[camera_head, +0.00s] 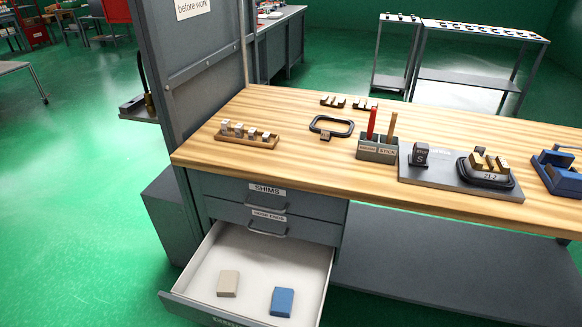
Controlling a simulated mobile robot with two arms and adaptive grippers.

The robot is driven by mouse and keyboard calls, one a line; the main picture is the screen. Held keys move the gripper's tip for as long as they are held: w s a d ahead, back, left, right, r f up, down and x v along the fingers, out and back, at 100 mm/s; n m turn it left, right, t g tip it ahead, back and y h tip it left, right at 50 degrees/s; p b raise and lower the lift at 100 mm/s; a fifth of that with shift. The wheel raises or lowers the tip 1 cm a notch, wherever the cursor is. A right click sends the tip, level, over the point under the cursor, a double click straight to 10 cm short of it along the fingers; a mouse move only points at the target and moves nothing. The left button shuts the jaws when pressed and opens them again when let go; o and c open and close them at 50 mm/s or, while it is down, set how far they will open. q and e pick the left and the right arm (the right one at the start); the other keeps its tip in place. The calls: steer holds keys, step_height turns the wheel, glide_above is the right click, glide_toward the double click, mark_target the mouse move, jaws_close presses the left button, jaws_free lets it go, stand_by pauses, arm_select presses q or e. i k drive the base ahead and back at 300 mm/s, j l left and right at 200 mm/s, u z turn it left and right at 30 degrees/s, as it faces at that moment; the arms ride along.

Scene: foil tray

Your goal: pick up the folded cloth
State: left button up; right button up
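The bottom drawer (262,258) of the workbench is pulled open, with a pale interior. Two small flat items lie apart on its floor. One is a beige rectangular piece (228,284); the other, to its right, is a blue rectangular piece (282,301). Either might be the folded cloth; I cannot tell which from their surfaces. Neither of my grippers is in view.
The wooden benchtop (300,165) above holds a wooden rack of small metal pieces (248,136), a dark ring frame (331,126), a holder (377,150) with red and tan sticks, and a grey plate (440,180) bearing parts.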

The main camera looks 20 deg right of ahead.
mark_target(228, 281)
steer(key=i+j+z, duration=0.45)
steer(key=j, duration=0.2)
steer(key=j+z, duration=0.2)
steer(key=i+j+z, duration=0.2)
steer(key=j, duration=0.3)
steer(key=j+z, duration=0.2)
steer(key=j, duration=0.15)
